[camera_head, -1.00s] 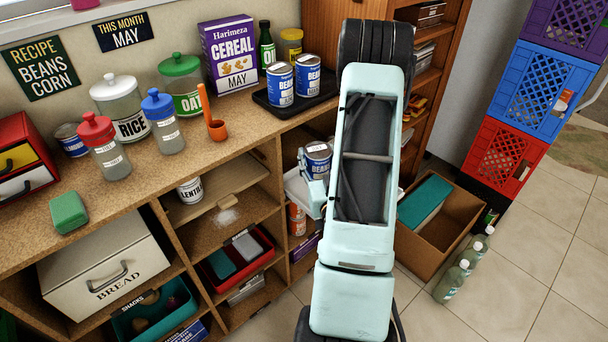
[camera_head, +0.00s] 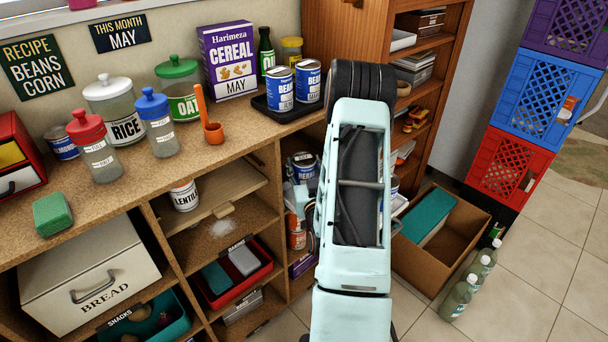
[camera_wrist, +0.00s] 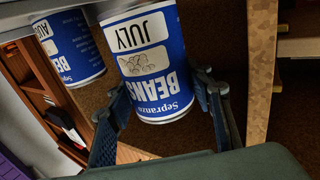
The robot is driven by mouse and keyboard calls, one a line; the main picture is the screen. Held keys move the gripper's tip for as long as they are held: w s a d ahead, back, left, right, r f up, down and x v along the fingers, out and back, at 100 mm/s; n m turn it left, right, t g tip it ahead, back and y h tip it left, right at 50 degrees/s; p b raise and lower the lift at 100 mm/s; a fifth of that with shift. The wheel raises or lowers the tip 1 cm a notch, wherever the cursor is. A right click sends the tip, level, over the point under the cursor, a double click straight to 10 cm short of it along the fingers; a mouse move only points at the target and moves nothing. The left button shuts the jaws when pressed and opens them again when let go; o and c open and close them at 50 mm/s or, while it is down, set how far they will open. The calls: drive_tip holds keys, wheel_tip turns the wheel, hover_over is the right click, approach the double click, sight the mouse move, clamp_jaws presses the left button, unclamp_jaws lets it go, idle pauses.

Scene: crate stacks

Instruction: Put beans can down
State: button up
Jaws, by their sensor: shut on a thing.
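The blue and white beans can marked JULY (camera_wrist: 152,65) is between the two fingers of my gripper (camera_wrist: 155,98) in the wrist view. My gripper is shut on it. A second beans can marked AUG (camera_wrist: 72,48) stands close beside it to the left. In the head view a beans can (camera_head: 303,166) shows just left of my arm, in front of the shelf compartment under the counter's right end. My gripper there (camera_head: 300,198) is mostly hidden behind the arm. Whether the can's base touches a surface is hidden.
Two beans cans (camera_head: 280,88) stand on a black tray (camera_head: 290,113) on the counter. A lentils container (camera_head: 184,196) sits in the shelf to the left. A cardboard box (camera_head: 410,262) and several bottles (camera_head: 458,298) stand on the floor at right. Stacked crates (camera_head: 540,85) stand farther right.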

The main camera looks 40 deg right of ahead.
drive_tip(key=shift+f+b, duration=0.35)
drive_tip(key=shift+f, duration=1.1)
drive_tip(key=shift+f, duration=0.1)
drive_tip(key=shift+f, duration=0.1)
drive_tip(key=o, duration=1.6)
drive_tip(key=shift+c, duration=0.2)
drive_tip(key=shift+r, duration=0.3)
drive_tip(key=v, duration=1.2)
drive_tip(key=shift+f, duration=0.15)
